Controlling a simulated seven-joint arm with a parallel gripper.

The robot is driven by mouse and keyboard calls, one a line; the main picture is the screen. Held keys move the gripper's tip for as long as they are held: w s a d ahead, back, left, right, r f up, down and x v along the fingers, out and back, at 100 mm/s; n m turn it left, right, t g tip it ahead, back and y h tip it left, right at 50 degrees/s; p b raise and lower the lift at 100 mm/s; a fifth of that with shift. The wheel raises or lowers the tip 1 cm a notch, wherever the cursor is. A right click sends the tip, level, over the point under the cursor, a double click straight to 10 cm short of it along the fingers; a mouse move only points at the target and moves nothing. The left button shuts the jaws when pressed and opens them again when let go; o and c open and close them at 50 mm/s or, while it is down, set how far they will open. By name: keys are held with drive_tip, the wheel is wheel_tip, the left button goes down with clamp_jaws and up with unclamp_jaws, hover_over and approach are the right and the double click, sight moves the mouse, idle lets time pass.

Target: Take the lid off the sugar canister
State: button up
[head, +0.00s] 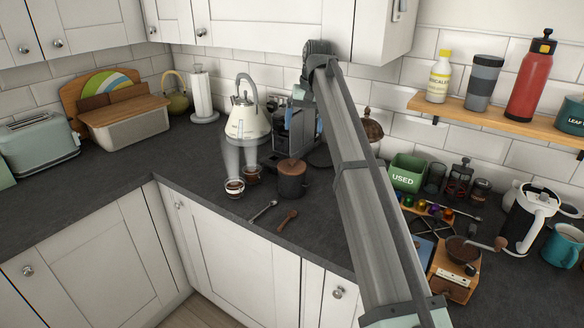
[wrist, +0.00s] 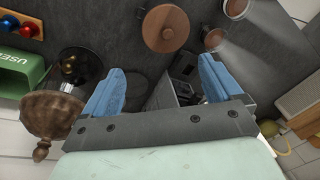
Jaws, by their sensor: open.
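The sugar canister, as I take it, is a dark round canister (head: 291,186) standing on the worktop in front of the coffee machine. Its brown wooden lid (head: 291,166) sits on top. In the wrist view the round lid (wrist: 156,27), with a small knob at its middle, shows at the top centre, beyond my fingertips. My gripper (wrist: 158,78) is open, its two blue fingers wide apart with nothing held between them. It is apart from the lid. In the head view the gripper is mostly hidden by my arm.
Two steaming glasses of coffee (head: 235,187) stand just left of the canister. A spoon (head: 263,211) and a wooden scoop (head: 288,218) lie in front. The coffee machine (head: 283,133) and kettle (head: 246,118) stand behind. A turned wooden vessel (wrist: 52,112) and green bin (wrist: 18,65) are near my gripper.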

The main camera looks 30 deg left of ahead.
hover_over(298, 165)
drive_tip(key=f, duration=0.5)
drive_tip(key=d+f, duration=0.1)
drive_tip(key=f, duration=0.2)
drive_tip(key=shift+s, duration=0.15)
drive_tip(key=shift+a+f, duration=0.15)
drive_tip(key=shift+f, duration=1.15)
drive_tip(key=shift+a+f, duration=0.15)
drive_tip(key=shift+f, duration=1.1)
drive_tip(key=shift+c, duration=0.3)
drive_tip(key=c, duration=1.1)
drive_tip(key=shift+o, duration=0.2)
